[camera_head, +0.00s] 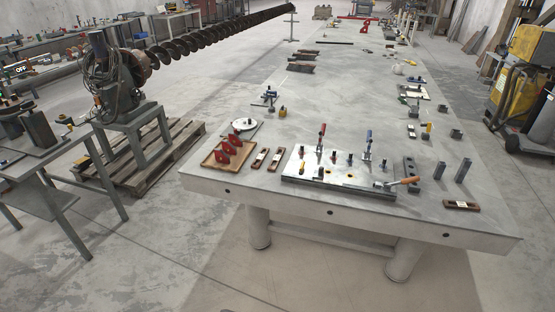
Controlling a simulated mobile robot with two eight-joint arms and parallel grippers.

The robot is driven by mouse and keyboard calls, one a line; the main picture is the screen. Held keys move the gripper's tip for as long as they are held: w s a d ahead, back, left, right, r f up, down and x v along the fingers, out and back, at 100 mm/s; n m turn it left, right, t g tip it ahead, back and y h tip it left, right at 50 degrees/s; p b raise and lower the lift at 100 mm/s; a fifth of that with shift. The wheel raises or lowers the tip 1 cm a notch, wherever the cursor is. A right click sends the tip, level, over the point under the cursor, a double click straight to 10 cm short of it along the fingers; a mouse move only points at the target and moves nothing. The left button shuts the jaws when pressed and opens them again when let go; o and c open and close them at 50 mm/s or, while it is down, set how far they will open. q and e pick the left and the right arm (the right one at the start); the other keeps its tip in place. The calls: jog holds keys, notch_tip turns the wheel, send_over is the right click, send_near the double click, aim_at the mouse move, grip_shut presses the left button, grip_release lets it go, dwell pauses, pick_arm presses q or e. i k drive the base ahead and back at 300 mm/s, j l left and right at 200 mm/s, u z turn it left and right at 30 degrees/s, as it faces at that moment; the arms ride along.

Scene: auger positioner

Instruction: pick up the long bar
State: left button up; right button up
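A thin dark long bar (335,43) lies flat across the far part of the long grey table (330,212). It looks small at this distance, and I cannot be sure it is the bar the task names. Nearer, a grey bar with holes (410,172) lies on the table to the right of the metal fixture plate (335,177). Two dark grey blocks (451,170) stand to the right of that bar. Neither of my grippers is in view.
A wooden tray with red parts (229,152) sits at the table's front left. A long auger (215,32) on a positioner (112,75) extends behind on the left. A yellow machine (528,75) stands at right. Bare tabletop lies mid-table.

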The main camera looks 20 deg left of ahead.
aim_at(276, 158)
jog(key=i+j, duration=0.25)
jog(key=i+j+z, duration=0.15)
jog(key=i+j, duration=0.35)
jog(key=j, duration=0.2)
jog(key=i+j+z, duration=0.15)
jog(key=j, duration=0.2)
jog(key=i+j, duration=0.3)
jog(key=i+j+z, duration=0.15)
jog(key=j, duration=0.25)
jog(key=i+j, duration=0.25)
jog(key=j, duration=0.15)
jog(key=i+j+z, duration=0.15)
jog(key=j, duration=0.25)
